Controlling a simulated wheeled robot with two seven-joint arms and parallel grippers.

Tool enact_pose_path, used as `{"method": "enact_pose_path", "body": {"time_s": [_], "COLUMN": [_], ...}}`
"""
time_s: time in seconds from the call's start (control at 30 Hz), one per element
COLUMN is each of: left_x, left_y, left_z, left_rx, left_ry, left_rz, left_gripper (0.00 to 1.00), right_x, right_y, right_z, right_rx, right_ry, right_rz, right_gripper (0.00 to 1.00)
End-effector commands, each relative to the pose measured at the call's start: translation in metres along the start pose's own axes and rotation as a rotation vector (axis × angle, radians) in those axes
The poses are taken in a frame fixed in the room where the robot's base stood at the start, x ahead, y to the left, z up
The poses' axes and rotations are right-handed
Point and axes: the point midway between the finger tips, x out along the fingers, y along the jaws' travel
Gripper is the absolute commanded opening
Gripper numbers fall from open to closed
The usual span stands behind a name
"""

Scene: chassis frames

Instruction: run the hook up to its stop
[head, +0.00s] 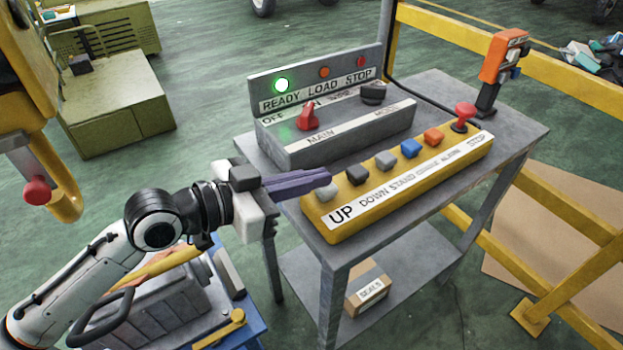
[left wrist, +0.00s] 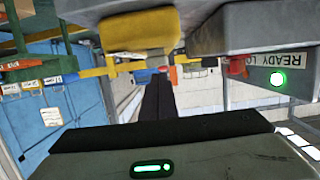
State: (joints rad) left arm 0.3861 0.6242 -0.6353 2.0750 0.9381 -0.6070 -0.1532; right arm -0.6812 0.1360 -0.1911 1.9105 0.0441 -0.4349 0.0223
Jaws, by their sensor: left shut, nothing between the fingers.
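A yellow control box (head: 395,205) lies on the grey cart, with a row of several buttons and a label strip. The grey UP button (head: 327,194) is at its near left end. My left gripper (head: 325,178) is shut and empty, its dark fingers pointing right, with the tips right at the UP button; I cannot tell whether they touch it. The shut fingers (left wrist: 157,100) also show in the left wrist view. A yellow curved part (head: 68,200), seemingly the hook, hangs at the left edge, partly out of frame. My right gripper is not in view.
A grey switch box (head: 345,130) stands behind, its green READY lamp (head: 282,85) lit, with a red MAIN knob (head: 308,117). A red STOP mushroom (head: 464,113) is at the yellow box's far end. An orange handheld device (head: 503,55) stands at the cart's back corner.

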Motion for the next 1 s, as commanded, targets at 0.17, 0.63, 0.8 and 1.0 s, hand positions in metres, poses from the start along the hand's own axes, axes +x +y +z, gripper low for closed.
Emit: {"method": "enact_pose_path", "body": {"time_s": [0.17, 0.63, 0.8, 1.0], "left_x": [0.001, 0.007, 0.007, 0.007], "left_y": [0.0, 0.0, 0.0, 0.001], "left_z": [0.006, 0.03, 0.033, 0.037], "left_rx": [0.0, 0.0, -0.002, -0.006], "left_ry": [0.0, -0.002, -0.011, -0.018], "left_rz": [0.0, 0.0, 0.001, 0.002], "left_gripper": [0.0, 0.0, 0.0, 0.0], "right_x": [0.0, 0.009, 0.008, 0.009], "right_y": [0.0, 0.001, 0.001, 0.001], "right_z": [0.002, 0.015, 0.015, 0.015], "right_rx": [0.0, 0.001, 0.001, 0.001], "right_ry": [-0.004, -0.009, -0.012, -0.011], "right_rz": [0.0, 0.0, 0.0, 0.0], "right_gripper": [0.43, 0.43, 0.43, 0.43]}}
